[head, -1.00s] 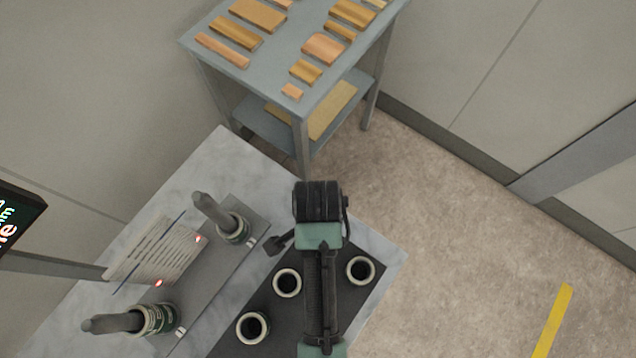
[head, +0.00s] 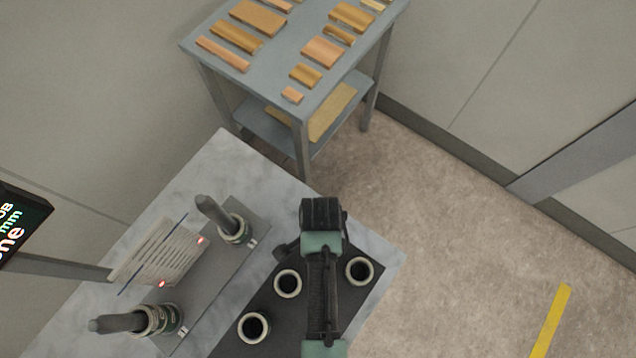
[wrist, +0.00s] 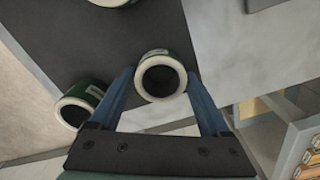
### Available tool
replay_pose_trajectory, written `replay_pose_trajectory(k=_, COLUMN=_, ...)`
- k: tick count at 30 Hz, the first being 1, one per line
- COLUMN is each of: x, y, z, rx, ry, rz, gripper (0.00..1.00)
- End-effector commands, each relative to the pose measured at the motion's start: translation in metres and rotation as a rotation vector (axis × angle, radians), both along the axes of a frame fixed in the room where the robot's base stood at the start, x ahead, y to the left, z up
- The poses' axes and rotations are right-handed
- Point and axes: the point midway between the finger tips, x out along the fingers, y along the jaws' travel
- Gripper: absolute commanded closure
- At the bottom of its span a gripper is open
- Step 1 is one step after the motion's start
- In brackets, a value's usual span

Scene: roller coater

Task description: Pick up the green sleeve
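Short sleeves with pale rims and dark bores stand on a dark mat (head: 285,327); three show in the head view, at the front (head: 241,333), middle (head: 276,289) and right (head: 371,274). In the wrist view, my gripper (wrist: 160,74) is open, with a blue finger on either side of one pale-rimmed sleeve (wrist: 152,53); I cannot tell whether they touch it. A second sleeve (wrist: 93,90) with a clearly green side stands to the left, outside the fingers. A third (wrist: 112,3) is cut off at the top. In the head view my arm hides the fingertips.
A display (head: 20,225) is at far left. A grey cart (head: 275,72) with wooden blocks stands behind.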

Motion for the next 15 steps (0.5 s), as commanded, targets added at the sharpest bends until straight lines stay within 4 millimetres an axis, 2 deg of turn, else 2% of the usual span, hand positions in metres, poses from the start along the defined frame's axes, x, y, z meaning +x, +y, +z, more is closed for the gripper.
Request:
replay_pose_trajectory(k=1, x=0.0001, y=0.0000, z=0.0002, rx=0.000, ry=0.000, rz=0.000, gripper=0.31)
replay_pose_trajectory(k=10, x=0.0001, y=0.0000, z=0.0003, rx=0.000, ry=0.000, rz=0.000, gripper=0.84)
replay_pose_trajectory(k=15, x=0.0002, y=0.0000, z=0.0005, rx=0.000, ry=-0.001, rz=0.000, gripper=0.84)
